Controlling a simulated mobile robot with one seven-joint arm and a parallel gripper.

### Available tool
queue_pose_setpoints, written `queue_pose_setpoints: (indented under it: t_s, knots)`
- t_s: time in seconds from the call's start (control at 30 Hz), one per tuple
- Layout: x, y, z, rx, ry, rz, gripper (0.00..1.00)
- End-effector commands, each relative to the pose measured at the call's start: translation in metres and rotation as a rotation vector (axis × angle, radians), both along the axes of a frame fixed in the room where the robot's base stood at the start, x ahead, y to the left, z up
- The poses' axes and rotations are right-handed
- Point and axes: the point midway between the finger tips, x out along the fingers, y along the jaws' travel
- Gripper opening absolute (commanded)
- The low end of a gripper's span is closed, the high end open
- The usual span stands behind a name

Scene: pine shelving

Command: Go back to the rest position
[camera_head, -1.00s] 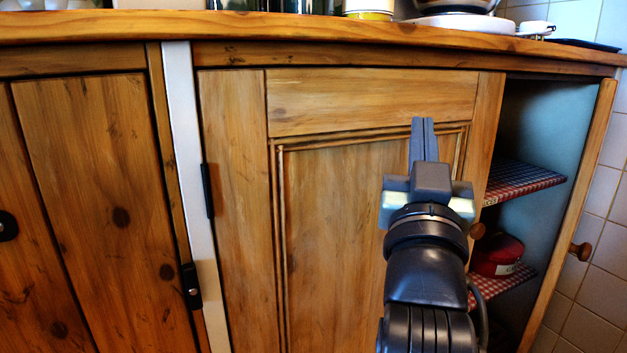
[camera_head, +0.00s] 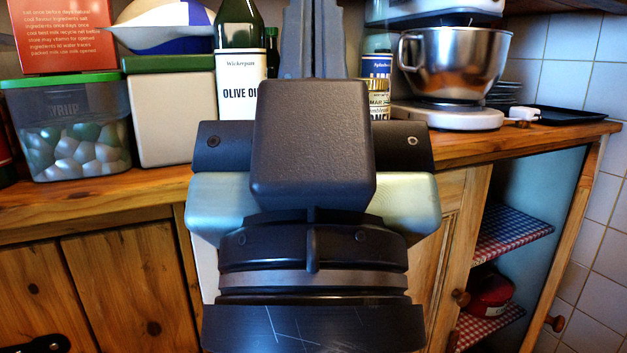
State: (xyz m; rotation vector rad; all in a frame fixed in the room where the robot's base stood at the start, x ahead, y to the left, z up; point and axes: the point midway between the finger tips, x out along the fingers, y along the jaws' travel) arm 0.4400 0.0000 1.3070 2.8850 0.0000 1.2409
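My gripper (camera_head: 314,12) is raised in the middle of the view, close to the camera, with its fingers pointing up. The two fingers lie together with nothing visible between them. The wrist fills the lower middle and hides part of the counter and the cabinet front. The fingers overlap the view of the counter goods and stand between an olive oil bottle (camera_head: 241,75) and a labelled jar (camera_head: 377,88).
The wooden counter (camera_head: 459,150) carries a tub with a green lid (camera_head: 69,130), a cream box (camera_head: 171,115), a red carton (camera_head: 62,35) and a stand mixer with a steel bowl (camera_head: 452,65). At right, open shelves (camera_head: 512,238) hold a red item (camera_head: 490,294).

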Motion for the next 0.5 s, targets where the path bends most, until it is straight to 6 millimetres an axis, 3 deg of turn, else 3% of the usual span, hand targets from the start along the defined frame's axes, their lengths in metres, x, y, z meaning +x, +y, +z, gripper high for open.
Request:
queue_pose_setpoints:
  t_s: [0.03,0.5]
  knots:
    - [0.0,0.0,0.034,0.0,0.0,0.0,0.0]
    - [0.0,0.0,0.178,0.0,0.0,0.001,0.0]
